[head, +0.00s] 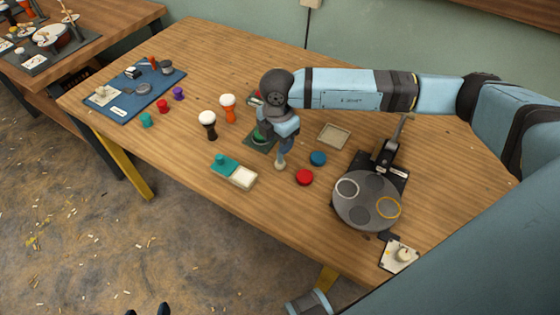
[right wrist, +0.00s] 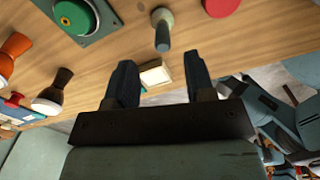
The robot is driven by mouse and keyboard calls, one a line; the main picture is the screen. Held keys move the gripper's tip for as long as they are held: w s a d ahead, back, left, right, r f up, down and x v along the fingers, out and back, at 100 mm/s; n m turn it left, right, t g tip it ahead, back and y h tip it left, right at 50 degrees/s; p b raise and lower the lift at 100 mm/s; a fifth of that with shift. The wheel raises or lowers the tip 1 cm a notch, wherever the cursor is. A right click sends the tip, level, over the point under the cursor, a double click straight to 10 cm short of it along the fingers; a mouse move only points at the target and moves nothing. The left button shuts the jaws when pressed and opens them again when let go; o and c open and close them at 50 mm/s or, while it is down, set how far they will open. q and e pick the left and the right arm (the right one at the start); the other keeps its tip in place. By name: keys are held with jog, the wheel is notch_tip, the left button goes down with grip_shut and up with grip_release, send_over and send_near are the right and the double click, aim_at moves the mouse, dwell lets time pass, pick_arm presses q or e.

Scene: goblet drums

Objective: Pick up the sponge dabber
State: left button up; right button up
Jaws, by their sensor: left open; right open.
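The sponge dabber (head: 280,163) has a pale round end and a grey-green handle. It stands on the table just below my right gripper (head: 285,138) in the head view, partly hidden by it. In the right wrist view the dabber (right wrist: 162,30) is beyond the fingertips, a little above the gap between them. My right gripper (right wrist: 160,64) is open with nothing between its fingers.
A green pad on a plate (right wrist: 76,16) and a red disc (head: 304,177) flank the dabber. A blue disc (head: 318,158) and a teal-and-cream block (head: 241,177) are close by. Goblet drums (head: 208,123) stand left; a round turntable (head: 366,205) stands right.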

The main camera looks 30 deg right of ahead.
aim_at(280, 157)
jog(key=f, duration=0.7)
jog(key=shift+s+d+f, duration=0.1)
jog(key=shift+d+f, duration=0.05)
jog(key=shift+d, duration=0.1)
jog(key=c, duration=0.9)
